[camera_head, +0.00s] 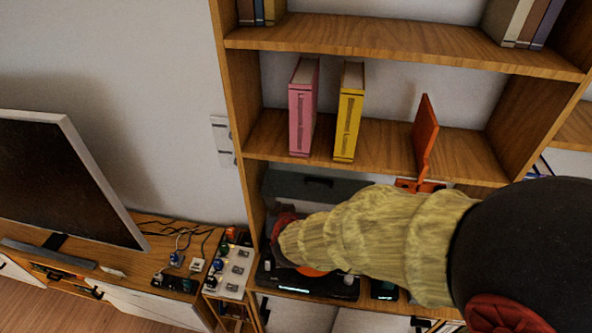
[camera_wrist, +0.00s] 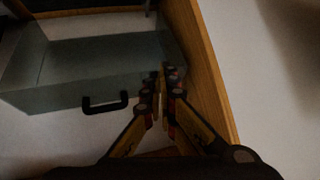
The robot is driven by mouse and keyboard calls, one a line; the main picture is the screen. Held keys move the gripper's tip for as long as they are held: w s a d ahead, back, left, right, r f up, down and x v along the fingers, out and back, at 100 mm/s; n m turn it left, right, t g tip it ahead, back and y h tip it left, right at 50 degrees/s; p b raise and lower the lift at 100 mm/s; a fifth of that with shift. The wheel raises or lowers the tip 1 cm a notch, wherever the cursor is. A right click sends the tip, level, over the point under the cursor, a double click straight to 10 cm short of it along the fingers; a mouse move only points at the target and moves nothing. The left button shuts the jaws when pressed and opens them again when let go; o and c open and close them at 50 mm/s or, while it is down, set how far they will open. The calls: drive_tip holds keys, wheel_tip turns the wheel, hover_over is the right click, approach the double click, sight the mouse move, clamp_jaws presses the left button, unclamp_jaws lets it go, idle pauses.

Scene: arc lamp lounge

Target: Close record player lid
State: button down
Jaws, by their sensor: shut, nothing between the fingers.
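The record player (camera_head: 310,288) sits in a lower shelf compartment. My arm and its yellow sleeve hide much of it; an orange part shows on top. Its smoky, see-through lid (camera_head: 340,188) stands raised at the back, with a black handle at its upper edge. In the wrist view the lid (camera_wrist: 50,75) fills the left side and its black handle (camera_wrist: 105,103) is clear. My gripper (camera_wrist: 165,85) is shut and empty, close to the lid's right end there. In the head view my gripper (camera_head: 284,222) is partly hidden, below the lid's left end. Contact with the lid cannot be told.
A wooden side panel (camera_wrist: 205,75) is close to the right of my fingers in the wrist view. Above are pink (camera_head: 303,110) and yellow (camera_head: 348,110) books and an orange stand (camera_head: 425,135). A white switch box (camera_head: 232,270) and a monitor (camera_head: 60,180) are at left.

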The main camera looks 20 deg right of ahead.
drive_tip(key=d+r+m+t+h, duration=0.1)
drive_tip(key=d+r+m+h, duration=0.1)
drive_tip(key=d+r+h, duration=0.5)
drive_tip(key=shift+y, duration=0.9)
drive_tip(key=b+x, duration=0.2)
drive_tip(key=x, duration=0.9)
drive_tip(key=shift+n, duration=0.3)
